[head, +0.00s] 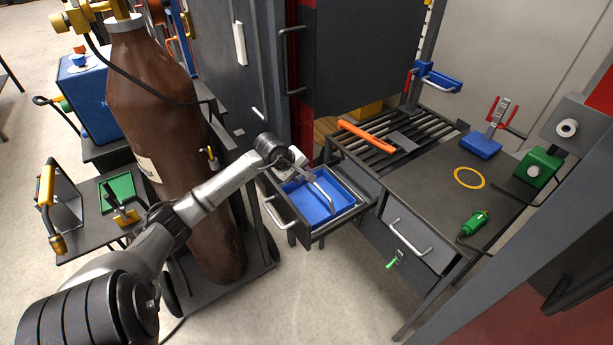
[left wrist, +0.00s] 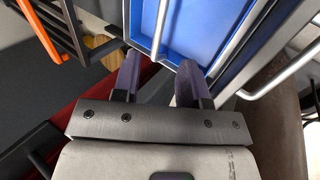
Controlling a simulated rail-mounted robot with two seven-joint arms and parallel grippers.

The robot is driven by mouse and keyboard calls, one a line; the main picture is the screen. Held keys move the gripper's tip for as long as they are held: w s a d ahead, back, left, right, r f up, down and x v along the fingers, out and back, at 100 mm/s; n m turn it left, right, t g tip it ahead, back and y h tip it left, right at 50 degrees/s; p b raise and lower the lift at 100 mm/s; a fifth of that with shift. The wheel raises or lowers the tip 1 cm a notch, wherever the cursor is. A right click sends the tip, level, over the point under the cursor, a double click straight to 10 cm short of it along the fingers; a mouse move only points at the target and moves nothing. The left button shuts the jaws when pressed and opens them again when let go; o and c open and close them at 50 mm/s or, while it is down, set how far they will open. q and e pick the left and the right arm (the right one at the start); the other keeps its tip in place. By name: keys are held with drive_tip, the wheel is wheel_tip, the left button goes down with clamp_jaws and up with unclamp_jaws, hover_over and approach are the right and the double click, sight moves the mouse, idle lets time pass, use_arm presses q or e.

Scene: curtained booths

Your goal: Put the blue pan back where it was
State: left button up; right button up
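The blue pan (head: 309,205) lies in the pulled-out drawer (head: 287,220) at the left of the workbench. A thin silver bar (head: 328,190) curves over it; I cannot tell what it is fixed to. My left gripper (head: 303,173) is at the pan's far edge in the head view. In the left wrist view my left gripper (left wrist: 159,78) has its two fingers apart, with the blue pan (left wrist: 195,28) just ahead of the tips. The near pan edge lies by the gap between the fingers; contact is unclear. My right gripper is out of view.
The workbench (head: 420,177) carries a yellow ring (head: 469,178), a green tool (head: 474,222) and a slatted part with an orange bar (head: 365,136). A brown gas cylinder (head: 150,120) stands close beside my left arm. A closed drawer (head: 418,240) sits right of the open one.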

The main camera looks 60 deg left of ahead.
use_arm(q)
drive_tip(key=d+r+n+t+h, duration=0.2)
drive_tip(key=d+n+t, duration=0.5)
drive_tip(key=d+n, duration=0.35)
drive_tip(key=d+r+n+t+h, duration=0.2)
drive_tip(key=d+n+t, duration=0.4)
drive_tip(key=d+n, duration=0.5)
drive_tip(key=s+d+f+n+g+y, duration=0.4)
drive_tip(key=s+f+n+g, duration=0.3)
drive_tip(key=n, duration=0.6)
drive_tip(key=s+d+f+n+g+y, duration=0.5)
drive_tip(key=s+n, duration=0.4)
drive_tip(key=n, duration=0.4)
drive_tip(key=s+d+f+n+g+h, duration=0.3)
drive_tip(key=s+d+g+h, duration=0.1)
drive_tip(key=s+d, duration=0.4)
drive_tip(key=shift+s+d+f+h, duration=0.2)
drive_tip(key=shift+s+h, duration=0.15)
drive_tip(key=shift+h, duration=0.45)
